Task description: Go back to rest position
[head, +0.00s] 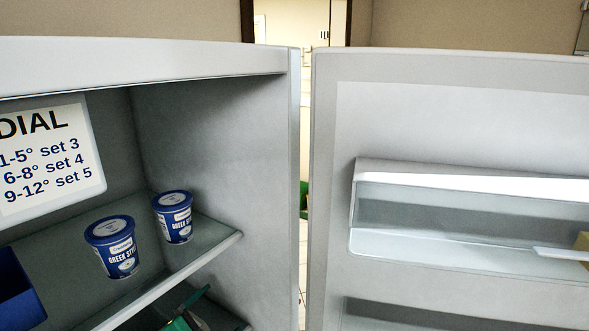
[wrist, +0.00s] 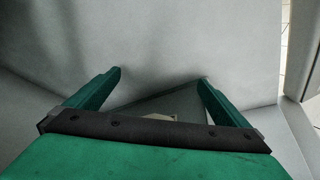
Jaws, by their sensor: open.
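My gripper (wrist: 161,77) shows in the wrist view with its two green fingers spread apart. Nothing is between the fingertips, and a pale grey wall fills the view beyond them. In the head view, a green part of my gripper (head: 184,322) shows at the bottom edge, low in the open fridge, below the glass shelf (head: 205,249). The rest of my gripper and my arm are out of that view.
Two blue yogurt cups, one nearer (head: 113,248) and one farther (head: 174,218), stand upright on the shelf. A blue box (head: 18,295) is at the left. The fridge side wall (head: 230,150) and open door (head: 440,120) flank a narrow gap.

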